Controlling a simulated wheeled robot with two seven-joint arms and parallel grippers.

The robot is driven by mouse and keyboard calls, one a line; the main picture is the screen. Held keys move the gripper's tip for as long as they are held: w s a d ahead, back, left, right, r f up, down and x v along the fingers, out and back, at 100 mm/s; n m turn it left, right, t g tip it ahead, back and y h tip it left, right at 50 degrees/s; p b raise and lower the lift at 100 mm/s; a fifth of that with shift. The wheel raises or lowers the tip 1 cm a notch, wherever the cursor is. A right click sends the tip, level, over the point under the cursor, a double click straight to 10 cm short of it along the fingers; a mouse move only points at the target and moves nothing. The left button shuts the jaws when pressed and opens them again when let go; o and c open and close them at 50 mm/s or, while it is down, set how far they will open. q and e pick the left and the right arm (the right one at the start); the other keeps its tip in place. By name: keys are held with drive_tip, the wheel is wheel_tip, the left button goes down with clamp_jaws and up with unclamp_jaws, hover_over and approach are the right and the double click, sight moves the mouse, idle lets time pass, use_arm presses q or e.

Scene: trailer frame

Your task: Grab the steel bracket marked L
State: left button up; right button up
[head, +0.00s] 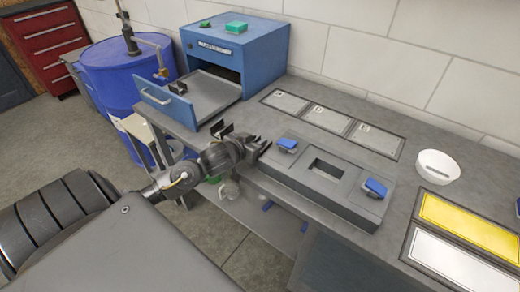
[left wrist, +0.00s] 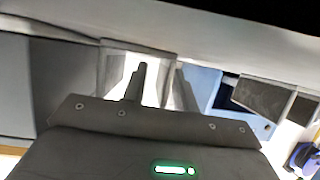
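My left gripper (head: 259,146) is at the bench's front edge, beside the left end of a grey fixture block (head: 330,205). Its two fingers also show in the left wrist view (left wrist: 160,76), apart with nothing between them. A small dark bracket-like part (head: 222,129) is at the bench edge, left of and behind the gripper. Another dark part (head: 181,88) is at the left side of the open drawer (head: 215,92). No letter L is readable on either, so I cannot tell which is the marked bracket. My right gripper is not in view.
A blue cabinet (head: 262,62) with its drawer pulled out stands at the back. Blue clamps (head: 375,187) sit on the fixture. Labelled plates (head: 328,120), a white bowl (head: 437,167) and a yellow panel (head: 470,225) lie rightward. A blue drum (head: 110,85) stands left.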

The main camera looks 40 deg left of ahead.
use_arm(q)
clamp_jaws()
drive_tip(key=shift+r, duration=0.1)
drive_tip(key=shift+r, duration=0.5)
wheel_tip(320, 180, up, 3)
drive_tip(key=shift+w+f+p, duration=0.1)
drive_tip(key=shift+f+p, duration=0.1)
drive_tip(key=shift+p, duration=0.55)
drive_tip(key=s+a+r+p, duration=0.4)
drive_tip(key=s+a+r, duration=0.4)
drive_tip(key=a, duration=0.3)
drive_tip(key=shift+a+r+p, duration=0.15)
drive_tip(key=shift+r+p, duration=0.25)
drive_tip(key=shift+r, duration=0.25)
